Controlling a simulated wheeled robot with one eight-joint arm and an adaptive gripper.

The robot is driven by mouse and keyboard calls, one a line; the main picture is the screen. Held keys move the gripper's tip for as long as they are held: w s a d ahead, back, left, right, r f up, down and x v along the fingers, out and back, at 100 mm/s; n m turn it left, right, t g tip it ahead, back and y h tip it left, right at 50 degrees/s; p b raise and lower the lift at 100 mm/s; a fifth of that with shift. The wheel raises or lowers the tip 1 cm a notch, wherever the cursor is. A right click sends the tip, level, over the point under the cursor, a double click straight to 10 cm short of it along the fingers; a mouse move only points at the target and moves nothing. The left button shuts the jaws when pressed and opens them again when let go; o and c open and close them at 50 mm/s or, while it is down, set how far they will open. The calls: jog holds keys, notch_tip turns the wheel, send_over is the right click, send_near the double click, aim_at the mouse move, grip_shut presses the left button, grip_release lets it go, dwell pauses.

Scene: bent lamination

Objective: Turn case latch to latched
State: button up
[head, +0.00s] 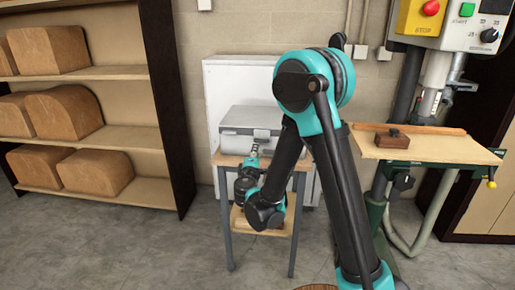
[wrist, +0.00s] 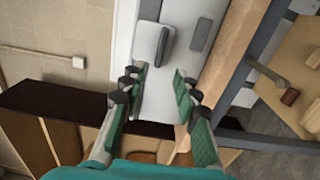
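The grey metal case (head: 249,118) stands on a small wooden-topped table, with its lid down as far as the head view shows. A small darker fitting, apparently the case latch (head: 262,133), is on its front face. In the wrist view, the pale case front (wrist: 148,42) lies ahead, with a grey tab, likely the latch (wrist: 167,45), projecting from it. I cannot tell the latch's exact position. My gripper (wrist: 160,73) is open and empty, its two fingers spread before the case front and short of the tab. In the head view, my gripper (head: 254,151) is low in front of the case.
The small table (head: 228,160) has a wooden front edge just below the case. A white panel (head: 222,80) stands behind it. Wooden shelves (head: 100,83) with brown blocks are at left. A drill press table (head: 440,150) stands at right. Floor in front is clear.

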jog(key=shift+s, duration=2.05)
jog(key=s+d+f+m+g+h, duration=0.1)
jog(key=s+d+f+m+g, duration=0.15)
jog(key=d, duration=0.55)
jog(key=s+d+f+m+g+h, duration=0.15)
jog(key=d+m, duration=0.25)
jog(key=d, duration=0.4)
jog(key=s+d+f+m+g+h, duration=0.1)
jog(key=s+d+m+g+h, duration=0.15)
jog(key=d, duration=0.45)
jog(key=s+d+f+m+g+y, duration=0.2)
jog(key=s+f+m+g, duration=0.1)
jog(key=s, duration=0.6)
jog(key=s+d+f+m+g+y, duration=0.3)
jog(key=s+f+m+g, duration=0.1)
jog(key=s, duration=0.5)
jog(key=shift+s+f+m+y, duration=0.2)
jog(key=shift+s+m+y, duration=0.15)
jog(key=shift+m, duration=0.55)
